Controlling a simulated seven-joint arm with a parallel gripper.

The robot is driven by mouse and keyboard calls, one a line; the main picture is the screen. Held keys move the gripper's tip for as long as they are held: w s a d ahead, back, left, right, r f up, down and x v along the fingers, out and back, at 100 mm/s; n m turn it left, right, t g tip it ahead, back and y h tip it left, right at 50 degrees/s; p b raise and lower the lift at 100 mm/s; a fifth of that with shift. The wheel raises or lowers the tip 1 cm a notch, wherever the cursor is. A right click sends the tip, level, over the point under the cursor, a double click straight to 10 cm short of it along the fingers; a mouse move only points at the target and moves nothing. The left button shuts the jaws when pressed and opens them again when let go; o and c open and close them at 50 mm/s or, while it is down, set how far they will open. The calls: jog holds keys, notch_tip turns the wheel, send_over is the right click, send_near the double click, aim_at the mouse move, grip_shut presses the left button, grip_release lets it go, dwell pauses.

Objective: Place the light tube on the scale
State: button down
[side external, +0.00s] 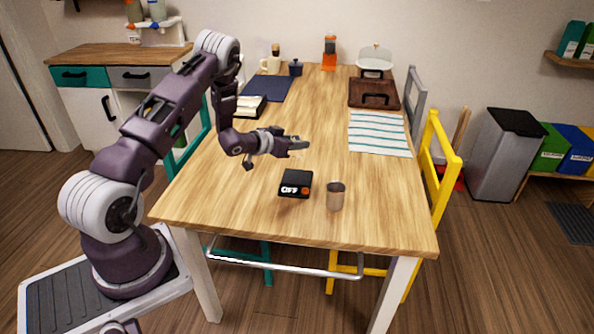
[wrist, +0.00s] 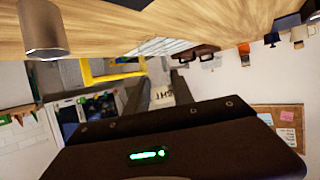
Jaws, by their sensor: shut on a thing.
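My gripper (side external: 300,146) is above the table, just behind and above the black scale. In the wrist view, my gripper (wrist: 158,88) is shut on a pale tube (wrist: 162,97) with partly readable dark lettering ending in "HT". The fingers hide some of the tube, and I cannot make it out clearly in the side view. The scale (side external: 296,181) is a small black box reading "OFF", with an orange mark on its front. Nothing visible rests on its top.
A brown-grey metal cup (side external: 335,198) stands right of the scale; it also shows in the wrist view (wrist: 42,30). A striped cloth (side external: 379,134), a dark wooden tray (side external: 373,94) and a dark blue mat (side external: 266,88) lie farther back. A yellow chair (side external: 440,150) stands at the right edge.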

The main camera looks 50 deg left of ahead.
notch_tip(320, 180, down, 7)
jog(key=shift+r, duration=0.1)
jog(key=c, duration=1.1)
grip_release()
